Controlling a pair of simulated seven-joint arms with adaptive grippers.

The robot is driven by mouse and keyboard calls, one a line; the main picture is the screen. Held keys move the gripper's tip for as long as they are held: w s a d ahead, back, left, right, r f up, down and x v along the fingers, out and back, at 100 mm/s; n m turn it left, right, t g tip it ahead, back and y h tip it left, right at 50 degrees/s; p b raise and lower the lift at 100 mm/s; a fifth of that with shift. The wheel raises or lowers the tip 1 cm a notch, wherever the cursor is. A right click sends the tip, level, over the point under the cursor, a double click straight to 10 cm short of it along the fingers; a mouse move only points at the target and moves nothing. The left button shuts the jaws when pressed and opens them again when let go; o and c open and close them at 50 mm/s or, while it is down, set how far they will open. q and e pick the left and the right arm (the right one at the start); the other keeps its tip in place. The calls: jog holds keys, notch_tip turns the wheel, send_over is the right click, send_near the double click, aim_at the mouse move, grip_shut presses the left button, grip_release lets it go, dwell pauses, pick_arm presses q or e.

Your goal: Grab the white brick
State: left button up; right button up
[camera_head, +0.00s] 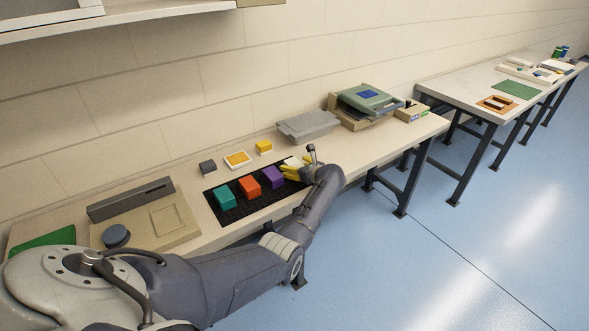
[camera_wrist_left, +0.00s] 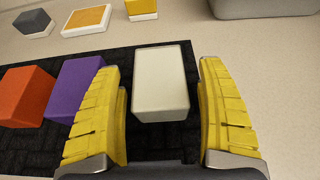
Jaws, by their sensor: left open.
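The white brick (camera_wrist_left: 160,82) stands on the black mat (camera_wrist_left: 150,142) at its right end, past the purple brick. In the wrist view it lies between the two yellow fingers of my left gripper (camera_wrist_left: 163,110), with a gap on each side. In the head view the white brick (camera_head: 291,161) shows only in part, behind the yellow fingers. My left gripper (camera_head: 290,172) is open and empty, low at the right end of the mat. My right gripper is not seen.
A purple brick (camera_head: 272,177), an orange brick (camera_head: 249,187) and a teal brick (camera_head: 225,197) stand in a row on the mat, left of the white one. The purple brick is close to one finger. A grey tray (camera_head: 309,126) and a green-topped press (camera_head: 367,100) stand further right.

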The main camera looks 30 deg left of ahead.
pick_arm(q)
jog(key=shift+w+a+f, duration=0.1)
jog(key=shift+a, duration=0.2)
jog(key=c, duration=1.3)
